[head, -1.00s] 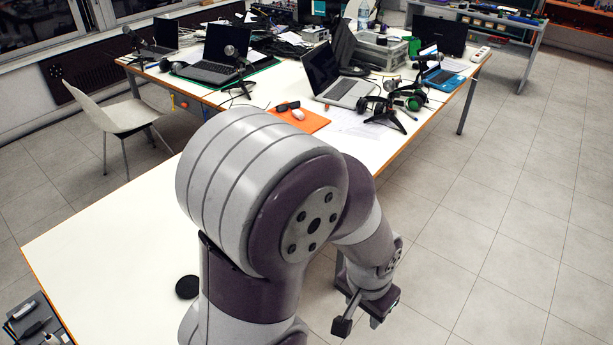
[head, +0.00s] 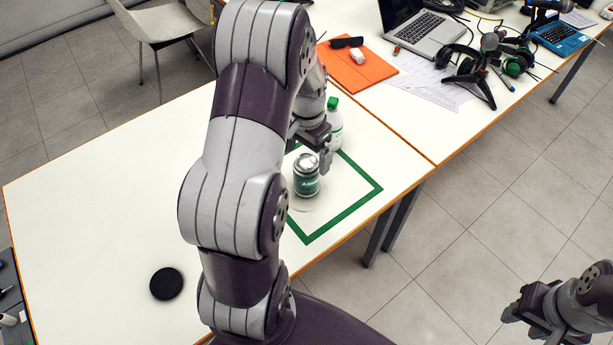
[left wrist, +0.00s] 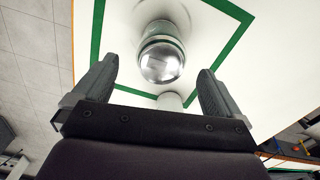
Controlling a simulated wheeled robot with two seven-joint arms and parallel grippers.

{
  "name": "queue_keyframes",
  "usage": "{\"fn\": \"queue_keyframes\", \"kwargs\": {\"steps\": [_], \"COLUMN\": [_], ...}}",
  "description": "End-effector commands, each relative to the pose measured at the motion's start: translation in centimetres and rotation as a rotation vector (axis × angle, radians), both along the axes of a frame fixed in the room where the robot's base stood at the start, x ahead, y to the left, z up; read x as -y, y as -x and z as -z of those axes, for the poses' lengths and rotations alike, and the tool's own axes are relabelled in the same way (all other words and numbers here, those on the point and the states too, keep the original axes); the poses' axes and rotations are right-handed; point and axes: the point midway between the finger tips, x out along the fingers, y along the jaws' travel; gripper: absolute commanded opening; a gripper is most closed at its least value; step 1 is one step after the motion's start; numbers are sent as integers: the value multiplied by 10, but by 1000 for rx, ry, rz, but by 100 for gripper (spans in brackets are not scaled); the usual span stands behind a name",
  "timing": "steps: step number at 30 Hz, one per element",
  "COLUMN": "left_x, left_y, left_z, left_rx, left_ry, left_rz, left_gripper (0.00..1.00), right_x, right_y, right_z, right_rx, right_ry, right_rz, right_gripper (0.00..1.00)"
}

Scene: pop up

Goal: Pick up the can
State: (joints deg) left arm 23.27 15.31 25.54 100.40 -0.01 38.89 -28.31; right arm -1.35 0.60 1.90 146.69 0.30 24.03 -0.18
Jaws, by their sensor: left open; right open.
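The can (head: 307,178), dark green with a silver top, stands upright on the white table inside a green square outline. It also shows in the left wrist view (left wrist: 161,60), top toward the camera, ahead of and between the two fingers. My left gripper (head: 313,150) is open and empty, close behind the can in the head view; my arm hides part of it. Its spread fingers show in the left wrist view (left wrist: 157,75), and I see no contact with the can. My right gripper (head: 528,312) is open at the lower right, away from the table.
A white bottle with a green cap (head: 334,118) stands just behind the can, close to my left gripper. A black disc (head: 166,284) lies on the left of the white table (head: 90,210), which is otherwise largely clear. A laptop (head: 420,30) and headphones (head: 456,62) are farther back.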

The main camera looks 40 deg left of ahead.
Motion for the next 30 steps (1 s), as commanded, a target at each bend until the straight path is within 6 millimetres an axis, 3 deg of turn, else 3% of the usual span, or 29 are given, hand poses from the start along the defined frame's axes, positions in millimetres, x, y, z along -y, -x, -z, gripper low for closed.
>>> {"fn": "queue_keyframes", "kwargs": {"steps": [13,22,23,28,30], "left_x": [0,0,0,0,0], "left_y": [-1,-2,-2,-2,-2], "left_z": [74,83,83,83,83], "left_rx": [-1,3,3,2,3], "left_ry": [0,-1,-1,-1,-1], "left_rz": [0,0,0,0,0], "left_gripper": [99,99,93,37,34], "right_x": [0,0,0,0,0], "right_y": [0,0,0,0,0], "right_z": [3,3,3,3,3], "right_rx": [0,0,0,0,0], "right_ry": [0,0,0,0,0], "right_rz": [0,0,0,0,0], "right_gripper": [43,43,43,43,43]}}
